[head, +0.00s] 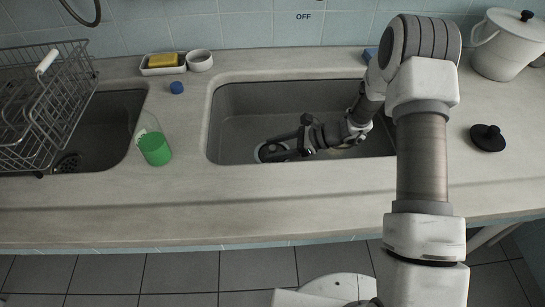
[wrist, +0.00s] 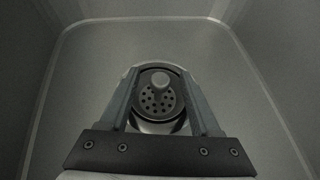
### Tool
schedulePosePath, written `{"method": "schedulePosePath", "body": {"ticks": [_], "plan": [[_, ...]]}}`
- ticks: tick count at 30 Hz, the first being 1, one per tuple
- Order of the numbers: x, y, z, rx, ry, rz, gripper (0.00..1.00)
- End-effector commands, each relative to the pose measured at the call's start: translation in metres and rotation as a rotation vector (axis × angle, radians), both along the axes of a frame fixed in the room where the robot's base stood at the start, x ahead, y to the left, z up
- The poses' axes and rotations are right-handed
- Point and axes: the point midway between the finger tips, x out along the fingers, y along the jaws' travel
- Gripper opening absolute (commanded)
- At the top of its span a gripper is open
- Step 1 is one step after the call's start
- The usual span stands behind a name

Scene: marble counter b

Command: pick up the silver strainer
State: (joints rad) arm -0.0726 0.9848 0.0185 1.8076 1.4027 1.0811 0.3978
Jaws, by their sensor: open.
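The silver strainer (wrist: 159,95) is a round metal basket with small holes and a central knob. In the wrist view it sits at the drain on the sink floor. My gripper (wrist: 162,75) is open, with one finger on either side of the strainer; I cannot tell whether they touch it. In the head view my gripper (head: 265,153) reaches down into the right sink basin near its front left. There the strainer is mostly hidden by my gripper.
The right basin (head: 240,105) has steep walls close around my gripper. A glass with green contents (head: 155,149) stands between the basins, with a blue cap (head: 176,87) behind it. A dish rack (head: 35,110) is at left, a black stopper (head: 487,137) and white pot (head: 508,45) at right.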

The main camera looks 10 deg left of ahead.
Motion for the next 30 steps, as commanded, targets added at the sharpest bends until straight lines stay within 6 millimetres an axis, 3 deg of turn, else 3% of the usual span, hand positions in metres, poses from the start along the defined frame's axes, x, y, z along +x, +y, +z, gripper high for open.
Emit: {"method": "schedulePosePath", "body": {"ticks": [9, 20, 30], "plan": [[-0.0001, 0.0064, -0.0031, -0.001, -0.001, 0.000, 0.64], [-0.0002, 0.0063, -0.0031, -0.001, -0.001, 0.000, 0.00], [-0.0002, 0.0062, -0.0024, 0.000, -0.001, 0.000, 0.00]]}}
